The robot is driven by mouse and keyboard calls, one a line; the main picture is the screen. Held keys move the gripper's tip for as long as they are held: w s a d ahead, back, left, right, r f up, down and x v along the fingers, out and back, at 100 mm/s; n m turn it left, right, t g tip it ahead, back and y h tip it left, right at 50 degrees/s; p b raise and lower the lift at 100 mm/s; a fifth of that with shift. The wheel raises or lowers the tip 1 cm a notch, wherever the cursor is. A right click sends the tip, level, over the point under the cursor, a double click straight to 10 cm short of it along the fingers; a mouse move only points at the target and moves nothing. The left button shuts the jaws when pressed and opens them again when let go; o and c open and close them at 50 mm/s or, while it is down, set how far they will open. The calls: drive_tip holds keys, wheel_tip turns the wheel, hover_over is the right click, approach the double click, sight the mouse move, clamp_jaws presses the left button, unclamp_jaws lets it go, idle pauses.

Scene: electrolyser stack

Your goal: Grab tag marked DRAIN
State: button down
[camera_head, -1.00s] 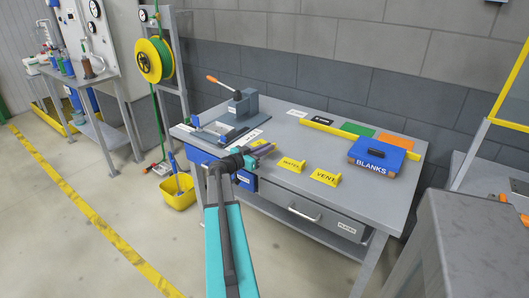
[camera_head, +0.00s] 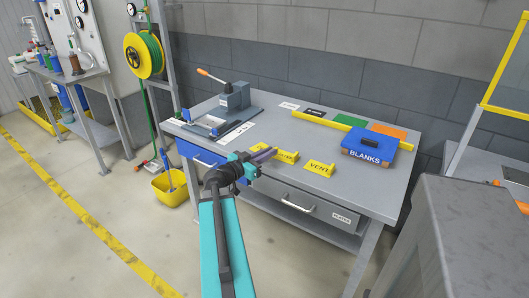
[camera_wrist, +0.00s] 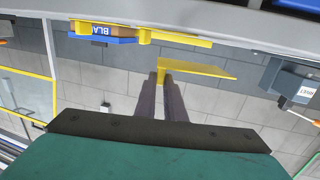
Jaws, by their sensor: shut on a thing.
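My gripper (camera_head: 272,153) is over the front part of the bench in the head view. In the wrist view its two fingers (camera_wrist: 166,78) are shut on the stem of a yellow tag (camera_wrist: 200,69). The tag's flat plate spreads out beyond the fingertips, and no lettering shows on it. In the head view only a bit of this tag (camera_head: 267,145) shows behind the fingers. A second yellow tag (camera_head: 289,156), its lettering partly hidden, stands just right of the fingertips. The tag marked VENT (camera_head: 319,168) stands further right. No readable DRAIN lettering shows.
The grey bench (camera_head: 355,195) also carries a blue BLANKS box (camera_head: 378,148), a yellow bar (camera_head: 322,120), coloured cards and a lever press (camera_head: 234,99). A yellow bucket (camera_head: 170,187) stands on the floor to the left. A grey cabinet (camera_head: 450,240) is near at right.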

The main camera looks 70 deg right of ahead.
drive_tip(key=shift+s+a+r+p, duration=0.15)
drive_tip(key=shift+s+a+p, duration=0.15)
drive_tip(key=shift+s+a, duration=0.55)
drive_tip(key=shift+w+a, duration=0.1)
drive_tip(key=shift+a, duration=0.05)
